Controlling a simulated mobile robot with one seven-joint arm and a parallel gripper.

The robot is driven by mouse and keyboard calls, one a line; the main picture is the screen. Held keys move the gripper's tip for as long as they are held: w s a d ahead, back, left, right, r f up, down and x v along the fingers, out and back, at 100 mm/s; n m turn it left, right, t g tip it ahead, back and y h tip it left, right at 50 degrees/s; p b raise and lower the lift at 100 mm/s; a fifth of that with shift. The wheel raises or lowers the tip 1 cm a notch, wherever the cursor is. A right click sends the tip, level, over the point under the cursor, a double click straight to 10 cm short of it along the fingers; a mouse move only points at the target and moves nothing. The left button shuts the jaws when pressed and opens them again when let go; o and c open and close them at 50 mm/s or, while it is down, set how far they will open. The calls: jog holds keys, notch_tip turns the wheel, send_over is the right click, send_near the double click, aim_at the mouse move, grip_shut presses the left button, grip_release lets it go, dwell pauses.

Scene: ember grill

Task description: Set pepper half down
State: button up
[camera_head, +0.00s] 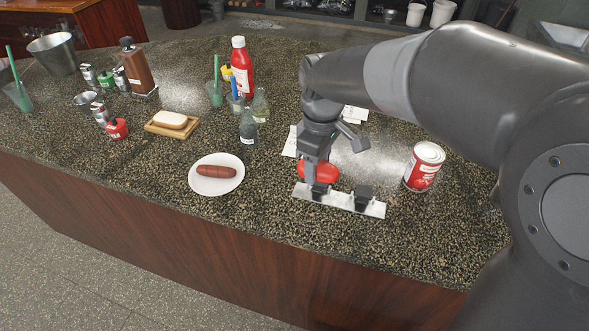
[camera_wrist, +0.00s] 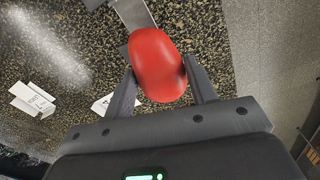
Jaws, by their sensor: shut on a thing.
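The pepper half (camera_wrist: 156,65) is red and rounded. In the wrist view it sits between the two fingers of my gripper (camera_wrist: 160,88), which is shut on it. In the head view the pepper half (camera_head: 318,172) shows just behind a pale metal strip (camera_head: 338,199) with dark blocks on it, near the counter's front edge. My gripper (camera_head: 316,180) points down there, its fingertips partly hidden. Part of the strip also shows beyond the pepper half in the wrist view (camera_wrist: 132,14). I cannot tell whether the pepper half touches the strip or the counter.
A red-labelled can (camera_head: 424,167) stands right of the strip. A white plate (camera_head: 233,184) with a sausage (camera_head: 216,171) lies to the left. Bottles, including a red one (camera_head: 242,68), stand farther back. White cards (camera_head: 291,142) lie behind my gripper. The counter between plate and strip is clear.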

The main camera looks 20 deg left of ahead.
jog(key=shift+w+d+r, duration=0.15)
jog(key=shift+d+r, duration=0.2)
jog(key=shift+d, duration=0.25)
jog(key=shift+w+d, duration=0.15)
jog(key=w+d+r+n, duration=0.1)
jog(key=w+d, duration=0.5)
jog(key=w, duration=0.3)
jog(key=w+d, duration=0.6)
jog(key=w, duration=0.3)
jog(key=w+d+n, duration=0.1)
jog(key=w+d, duration=0.4)
jog(key=d, duration=0.3)
jog(key=w+d, duration=0.5)
jog(key=d, duration=0.4)
send_over(405, 132)
notch_tip(405, 132, down, 8)
jog(key=shift+r, duration=0.2)
jog(key=shift+f, duration=2.05)
